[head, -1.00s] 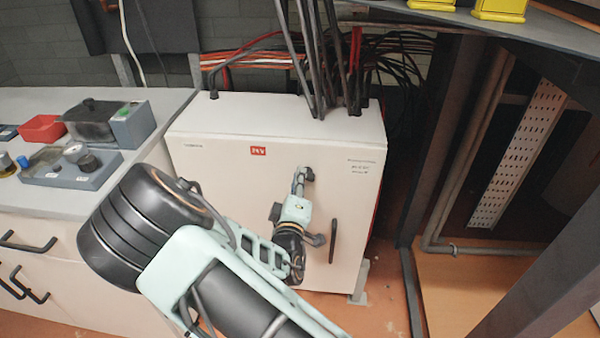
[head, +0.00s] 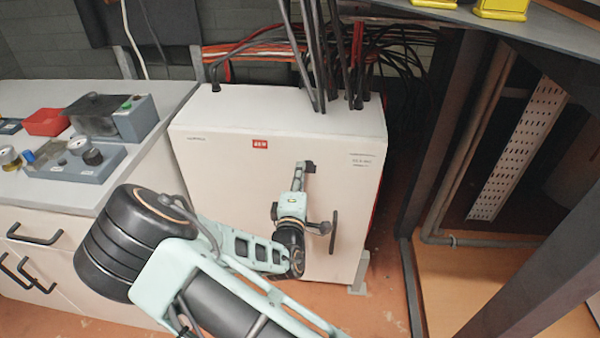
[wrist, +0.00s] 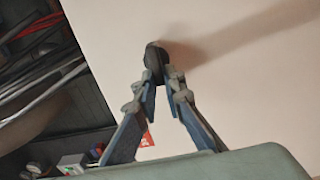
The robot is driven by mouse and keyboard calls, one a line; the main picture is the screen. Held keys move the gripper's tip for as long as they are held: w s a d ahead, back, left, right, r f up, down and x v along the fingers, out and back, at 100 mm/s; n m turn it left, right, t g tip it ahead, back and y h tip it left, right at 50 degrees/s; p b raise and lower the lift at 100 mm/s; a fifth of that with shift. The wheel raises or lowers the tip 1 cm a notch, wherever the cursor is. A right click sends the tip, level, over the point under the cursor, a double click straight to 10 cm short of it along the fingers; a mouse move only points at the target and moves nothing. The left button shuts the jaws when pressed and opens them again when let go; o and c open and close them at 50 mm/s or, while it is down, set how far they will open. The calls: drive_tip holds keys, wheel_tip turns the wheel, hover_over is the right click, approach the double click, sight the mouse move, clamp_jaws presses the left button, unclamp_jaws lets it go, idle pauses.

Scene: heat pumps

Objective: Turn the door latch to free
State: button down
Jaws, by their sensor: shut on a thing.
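The door latch (head: 309,166) is a small dark piece on the upper front of the white cabinet door (head: 215,180). My gripper (head: 304,168) is at the latch, reaching up to it from below. In the wrist view the latch (wrist: 154,58) is a dark rounded knob between my gripper's fingertips (wrist: 163,78). The fingers are shut on it. The fingers hide part of the latch, so I cannot tell its exact angle. The door looks closed.
A dark vertical door handle (head: 334,232) is just right of my wrist. Black cables (head: 318,60) rise from the cabinet top. A workbench (head: 170,100) with instruments stands left. A dark metal frame (head: 440,150) stands right, with a floor gap before it.

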drive_tip(key=c, duration=2)
unclamp_jaws()
drive_tip(key=shift+s, duration=0.15)
drive_tip(key=s, duration=1.1)
drive_tip(key=shift+s+a, duration=0.15)
drive_tip(key=shift+s, duration=0.25)
